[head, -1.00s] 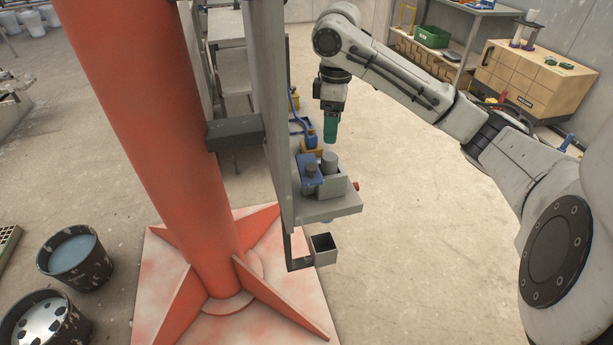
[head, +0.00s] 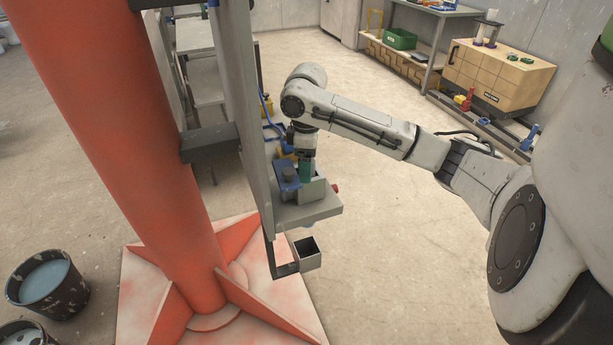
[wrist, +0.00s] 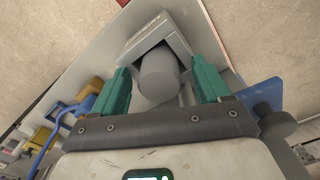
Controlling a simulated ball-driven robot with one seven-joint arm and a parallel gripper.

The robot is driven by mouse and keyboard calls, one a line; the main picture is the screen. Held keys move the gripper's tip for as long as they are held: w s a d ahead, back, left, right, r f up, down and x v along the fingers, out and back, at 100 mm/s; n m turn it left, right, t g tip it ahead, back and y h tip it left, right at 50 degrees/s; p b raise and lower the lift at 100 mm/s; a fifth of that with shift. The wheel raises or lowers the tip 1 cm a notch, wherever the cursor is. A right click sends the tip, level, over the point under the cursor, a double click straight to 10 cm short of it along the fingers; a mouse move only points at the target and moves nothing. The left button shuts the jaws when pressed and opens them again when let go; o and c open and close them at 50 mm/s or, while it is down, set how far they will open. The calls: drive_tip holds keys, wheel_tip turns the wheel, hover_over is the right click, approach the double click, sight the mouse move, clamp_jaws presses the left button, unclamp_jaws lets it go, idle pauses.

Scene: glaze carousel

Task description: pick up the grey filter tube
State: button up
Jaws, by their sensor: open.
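The grey filter tube (wrist: 158,76) shows in the wrist view as a dark grey cylinder with a rounded end, beside a light grey square-cornered holder (wrist: 160,38). My gripper (wrist: 160,88) has its two green fingers apart, one on each side of the tube; I cannot tell whether they touch it. In the head view my gripper (head: 306,172) points down at the small holder (head: 314,188) on the grey shelf (head: 312,212). The tube is hidden there behind the gripper.
A blue block with a dark knob (head: 288,178) stands just left of the gripper. A grey upright panel (head: 250,110) and a thick red column (head: 150,150) stand further left. An open square cup (head: 307,255) hangs below the shelf.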

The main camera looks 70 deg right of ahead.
drive_tip(key=shift+f, duration=0.1)
drive_tip(key=c, duration=1.1)
drive_tip(key=shift+c, duration=0.2)
